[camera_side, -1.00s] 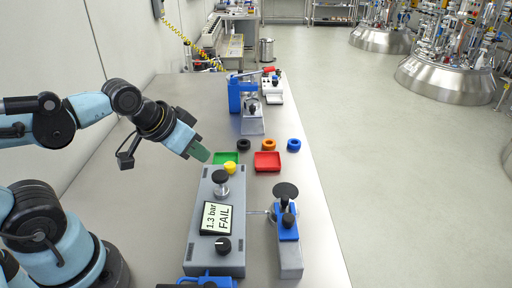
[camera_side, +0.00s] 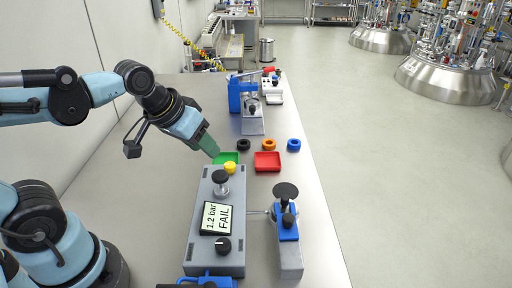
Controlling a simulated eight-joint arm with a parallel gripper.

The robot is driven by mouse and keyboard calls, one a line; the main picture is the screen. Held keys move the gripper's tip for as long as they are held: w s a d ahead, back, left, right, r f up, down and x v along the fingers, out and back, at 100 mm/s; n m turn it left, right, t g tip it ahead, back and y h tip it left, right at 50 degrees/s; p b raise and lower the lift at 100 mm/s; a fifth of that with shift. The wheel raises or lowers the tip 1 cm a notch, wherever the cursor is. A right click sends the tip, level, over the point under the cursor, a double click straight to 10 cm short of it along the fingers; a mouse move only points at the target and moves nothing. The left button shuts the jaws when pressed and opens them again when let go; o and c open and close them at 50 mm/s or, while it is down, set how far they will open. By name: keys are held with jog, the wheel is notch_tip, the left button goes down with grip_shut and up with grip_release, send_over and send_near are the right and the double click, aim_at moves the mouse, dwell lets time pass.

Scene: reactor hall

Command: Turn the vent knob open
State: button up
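A grey test box (camera_side: 205,258) stands on the steel table. Its tilted display (camera_side: 216,218) reads "1.2 bar FAIL". A black knob (camera_side: 223,246) with a white pointer mark sits on the box below the display. A taller black knob (camera_side: 221,177) on a metal base sits near the box's far end. Which of these is the vent knob I cannot tell from labels. My gripper (camera_side: 213,152) has green fingers and hangs beyond the box's far end, near the green tray, apart from both knobs. Whether its fingers are open or shut is not clear.
A green tray (camera_side: 236,156), a yellow part (camera_side: 230,168) and a red tray (camera_side: 267,168) lie beyond the box. Black, orange and blue rings (camera_side: 293,145) lie behind them. A blue-and-grey clamp fixture (camera_side: 289,255) stands right of the box. A blue press (camera_side: 243,95) stands farther back.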

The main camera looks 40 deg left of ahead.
aim_at(230, 164)
jog(key=shift+o, duration=0.9)
jog(key=w+a+r+n+g, duration=0.1)
jog(key=w+r+n+g, duration=0.2)
jog(key=w+n+g, duration=0.2)
jog(key=w+n, duration=0.2)
jog(key=n, duration=0.1)
jog(key=f, duration=0.4)
jog(key=f+n, duration=0.1)
jog(key=f, duration=0.3)
jog(key=w+f+n+g, duration=0.1)
jog(key=f, duration=0.3)
jog(key=shift+w+a+f, duration=0.1)
jog(key=shift+a+f, duration=0.05)
jog(key=shift+f, duration=0.05)
jog(key=shift+c, duration=0.4)
grip_shut()
